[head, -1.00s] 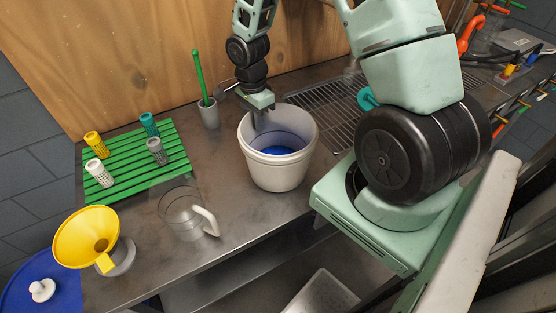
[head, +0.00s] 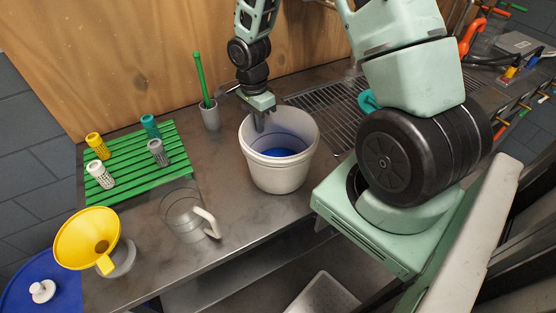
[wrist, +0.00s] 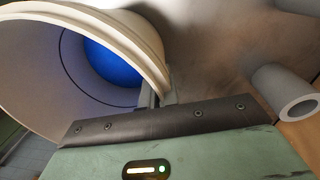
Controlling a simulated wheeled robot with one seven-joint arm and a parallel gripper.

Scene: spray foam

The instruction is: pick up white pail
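The white pail (head: 280,176) stands upright on the metal counter in the head view, with something blue inside at its bottom. Its rim and inside also fill the upper left of the wrist view (wrist: 130,22). My gripper (head: 259,123) points down at the pail's back-left rim. In the wrist view my fingers (wrist: 158,96) are close together with the pail's wall between them, one inside and one outside. They look shut on the rim. The fingertips are partly hidden by the pail.
A grey cup with a green-handled tool (head: 210,118) stands close behind-left of the pail. A clear jug (head: 184,217), a yellow funnel (head: 88,236) and a green slatted rack (head: 128,165) with small baskets are left. A wire drain grid (head: 325,103) lies right; the wooden wall (head: 130,60) is behind.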

